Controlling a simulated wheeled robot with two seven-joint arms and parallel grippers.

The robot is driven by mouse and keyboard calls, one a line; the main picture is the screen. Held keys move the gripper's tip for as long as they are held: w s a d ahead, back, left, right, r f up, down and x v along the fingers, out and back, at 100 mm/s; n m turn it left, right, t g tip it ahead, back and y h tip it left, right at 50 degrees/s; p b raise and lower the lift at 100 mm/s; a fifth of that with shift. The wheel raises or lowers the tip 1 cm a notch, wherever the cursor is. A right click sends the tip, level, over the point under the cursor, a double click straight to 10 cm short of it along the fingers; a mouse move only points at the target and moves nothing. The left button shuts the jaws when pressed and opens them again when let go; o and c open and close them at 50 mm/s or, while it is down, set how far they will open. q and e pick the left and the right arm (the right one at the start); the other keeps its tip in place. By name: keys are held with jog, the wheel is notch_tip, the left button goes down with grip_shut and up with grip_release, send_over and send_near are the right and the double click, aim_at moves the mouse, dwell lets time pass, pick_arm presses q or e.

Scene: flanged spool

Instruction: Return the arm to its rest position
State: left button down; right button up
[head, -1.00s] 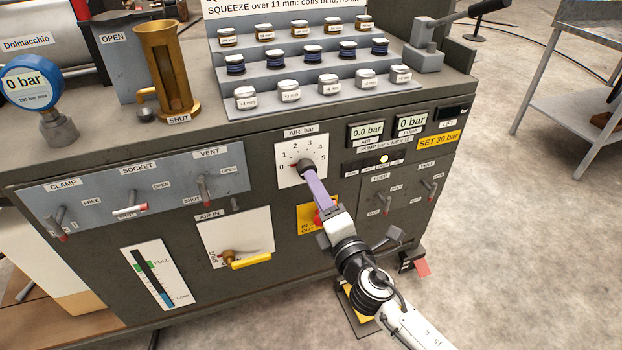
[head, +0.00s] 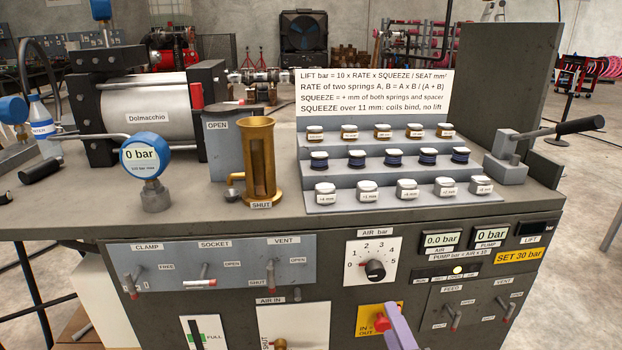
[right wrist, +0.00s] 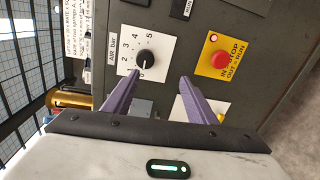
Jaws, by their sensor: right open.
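My right gripper (head: 398,326) shows at the bottom edge of the head view, in front of the yellow plate with the red stop button. Its purple fingers (right wrist: 158,77) stand apart in the right wrist view, with nothing between them. The black AIR knob (head: 375,270) on its white dial is up and left of the gripper in the head view. The knob (right wrist: 145,60) and the red button (right wrist: 219,60) both show beyond the fingertips in the wrist view, clear of them. Most of my right arm is out of the head view. My left gripper is not in view.
The bench front carries a grey lever panel (head: 225,262), a yellow-handled AIR IN valve plate (head: 293,322) and a FEED/VENT panel (head: 470,305). On top stand a brass cylinder (head: 259,160), a blue gauge (head: 145,160) and a stepped rack (head: 400,200).

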jog(key=s+a+f+m+g+y+p, duration=0.1)
jog(key=s+f+m+g+p, duration=0.3)
jog(key=s+m, duration=0.4)
jog(key=s+a+f+m+g+y+p, duration=0.1)
jog(key=s+f+m+g+p, duration=0.3)
jog(key=s+m, duration=0.5)
jog(key=s+a+f, duration=0.1)
jog(key=s, duration=0.4)
jog(key=shift+s+a+f, duration=0.25)
jog(key=shift+s+f, duration=0.05)
jog(key=shift+f, duration=0.1)
